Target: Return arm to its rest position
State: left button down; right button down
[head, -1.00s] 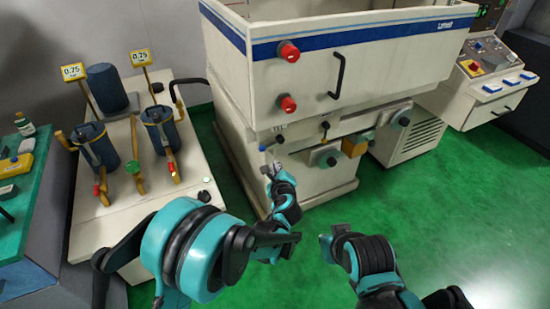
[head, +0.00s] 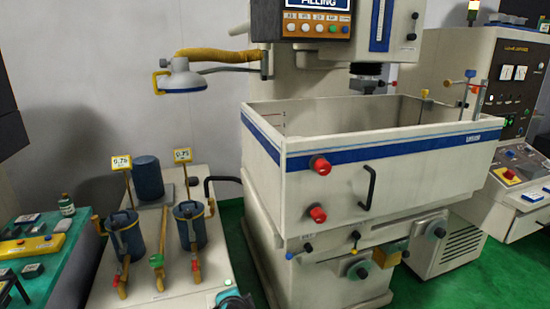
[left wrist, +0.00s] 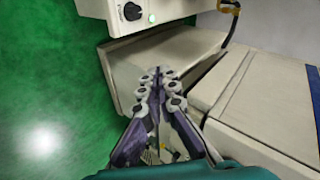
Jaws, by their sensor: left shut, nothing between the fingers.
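My left gripper (left wrist: 158,78) shows in the left wrist view, its two dark linked fingers closed together with nothing between them. It is in front of cream machine panels and apart from them as far as I can see. In the head view only a small teal piece of my arm shows at the bottom edge; the left gripper itself is out of that picture. My right gripper is in neither view.
The cream erosion machine's tank (head: 400,165) has red knobs and a black handle. Left of it stands a cart (head: 150,285) with blue filter canisters (head: 189,226). A lamp (head: 182,78) hangs above. A control console (head: 520,185) stands at right. Green floor shows between.

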pick_arm(q)
jog(key=s+a+f+n+g+h, duration=0.1)
jog(key=s+a+n, duration=0.2)
jog(key=s+n, duration=0.3)
jog(key=s+a+f+n+g, duration=0.1)
jog(key=s+a+n, duration=0.3)
jog(key=s, duration=0.8)
jog(key=n+g, duration=0.1)
jog(key=n, duration=0.1)
jog(key=shift+s+n+h, duration=0.2)
jog(key=shift+n+h, duration=0.1)
jog(key=shift+h, duration=0.1)
